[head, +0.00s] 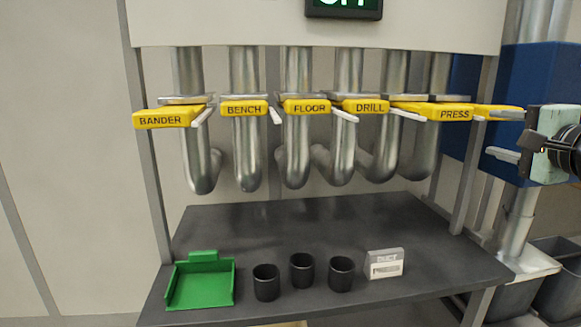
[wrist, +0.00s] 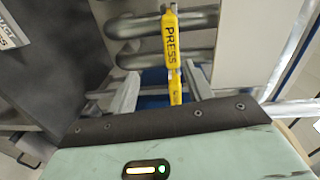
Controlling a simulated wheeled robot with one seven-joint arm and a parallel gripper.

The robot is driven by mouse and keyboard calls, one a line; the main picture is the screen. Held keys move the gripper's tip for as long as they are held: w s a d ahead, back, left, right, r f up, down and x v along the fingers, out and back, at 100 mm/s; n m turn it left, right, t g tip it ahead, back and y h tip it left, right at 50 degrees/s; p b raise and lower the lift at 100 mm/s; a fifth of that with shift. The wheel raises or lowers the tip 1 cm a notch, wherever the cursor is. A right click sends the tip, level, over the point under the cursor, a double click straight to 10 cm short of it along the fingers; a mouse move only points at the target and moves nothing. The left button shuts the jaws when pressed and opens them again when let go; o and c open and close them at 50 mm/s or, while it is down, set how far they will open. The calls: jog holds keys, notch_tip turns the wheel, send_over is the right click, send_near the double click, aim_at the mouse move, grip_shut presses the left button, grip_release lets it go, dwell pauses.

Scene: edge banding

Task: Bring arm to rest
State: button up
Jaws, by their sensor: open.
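My gripper (head: 506,134) is at the right edge of the head view, with its fingers pointing left. It is open and empty, with a clear gap between the fingers. In the wrist view, the two fingers (wrist: 160,92) stand apart on either side of the yellow PRESS gate (wrist: 172,38), which lies beyond them. The PRESS gate (head: 453,112) is left of the gripper in the head view. My upper finger overlaps another yellow piece (head: 490,112) there; I cannot tell whether they touch.
Yellow gates marked BANDER (head: 162,119), BENCH (head: 244,108), FLOOR (head: 308,107) and DRILL (head: 366,106) cross the metal pipes. Below, a dark table (head: 300,225) holds a green tray (head: 201,284), three black cups (head: 302,270) and a small grey block (head: 384,262). A blue cabinet (head: 470,75) stands behind the gripper.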

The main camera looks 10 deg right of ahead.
jog(key=s+a+f+n+g+y+p, duration=0.1)
jog(key=a+f+n+g, duration=0.7)
jog(key=a+f+n, duration=0.65)
jog(key=s+a+f+n+g, duration=0.3)
jog(key=s+a, duration=0.4)
jog(key=s, duration=0.3)
jog(key=s+a+f+n+g+p, duration=0.1)
jog(key=s+a+f+n+g, duration=0.2)
jog(key=s+a+n+g, duration=0.3)
jog(key=s+a+n, duration=0.1)
jog(key=s, duration=0.4)
jog(key=shift+s+h, duration=0.15)
jog(key=shift+h, duration=0.25)
